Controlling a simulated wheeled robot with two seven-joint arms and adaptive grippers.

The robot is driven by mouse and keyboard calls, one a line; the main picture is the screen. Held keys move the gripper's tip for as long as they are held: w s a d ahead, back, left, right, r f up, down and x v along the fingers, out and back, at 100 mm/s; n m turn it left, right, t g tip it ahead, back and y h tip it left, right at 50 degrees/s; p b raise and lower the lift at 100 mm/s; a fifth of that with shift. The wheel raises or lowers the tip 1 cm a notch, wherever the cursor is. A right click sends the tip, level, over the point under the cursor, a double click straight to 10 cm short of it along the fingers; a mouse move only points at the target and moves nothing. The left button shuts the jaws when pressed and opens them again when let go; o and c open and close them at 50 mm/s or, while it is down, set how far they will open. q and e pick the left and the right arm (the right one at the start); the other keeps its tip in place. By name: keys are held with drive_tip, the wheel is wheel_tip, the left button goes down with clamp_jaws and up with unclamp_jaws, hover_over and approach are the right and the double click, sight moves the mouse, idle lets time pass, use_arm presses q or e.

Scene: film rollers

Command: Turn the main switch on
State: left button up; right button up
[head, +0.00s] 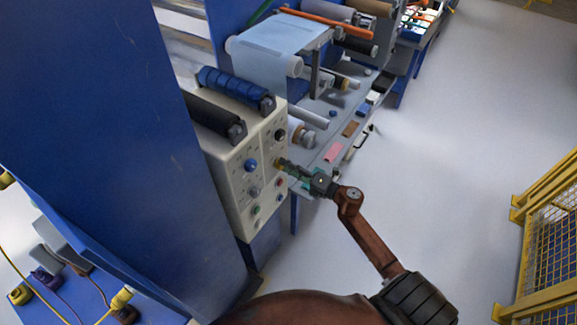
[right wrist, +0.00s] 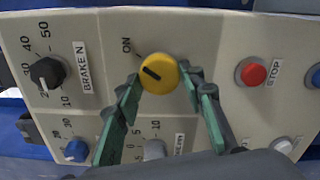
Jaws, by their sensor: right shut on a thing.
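The main switch is a yellow round knob (right wrist: 159,73) on the cream control panel (right wrist: 210,50), with a black bar pointing left and slightly up in the right wrist view. The ON label (right wrist: 126,45) is printed above and left of it. In the head view the knob (head: 278,163) is small and mostly covered by my right gripper (head: 283,165). The green fingers of my right gripper (right wrist: 160,88) are on either side of the knob, shut on it. My left gripper is not in view.
A red STOP button (right wrist: 252,71) is right of the knob, and a black brake dial (right wrist: 47,73) is to the left. A blue roller (head: 235,86) lies on top of the control box. Open floor (head: 430,140) is at the right, with a yellow fence (head: 545,240) beyond.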

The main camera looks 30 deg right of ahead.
drive_tip(key=shift+d, duration=0.1)
idle(0.3)
drive_tip(key=o, duration=1.2)
drive_tip(key=shift+c, duration=0.2)
drive_tip(key=v, duration=1.2)
